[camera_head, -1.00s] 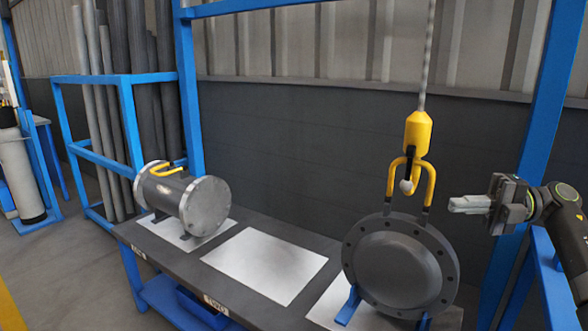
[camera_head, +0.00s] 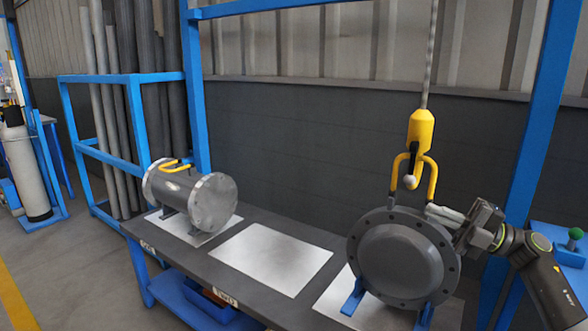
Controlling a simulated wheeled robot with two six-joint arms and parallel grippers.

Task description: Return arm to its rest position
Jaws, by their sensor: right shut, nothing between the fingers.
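My right gripper (camera_head: 448,214) is shut and empty. It comes in from the right with its fingertips at the upper right of the dark round flanged shell (camera_head: 402,262), close to the right leg of the yellow lifting handle. I cannot tell whether it touches the shell. The flanged shell stands upright in blue supports (camera_head: 352,298) on the table. A yellow hoist hook (camera_head: 421,135) hangs from a rope at the handle (camera_head: 432,182) above the shell. My left gripper is not in view.
A grey flanged cylinder (camera_head: 190,198) with a yellow handle lies at the table's left. A bare light plate (camera_head: 270,258) is in the middle. A blue post (camera_head: 540,130) rises behind my right arm. A blue pipe rack (camera_head: 110,140) stands at the left.

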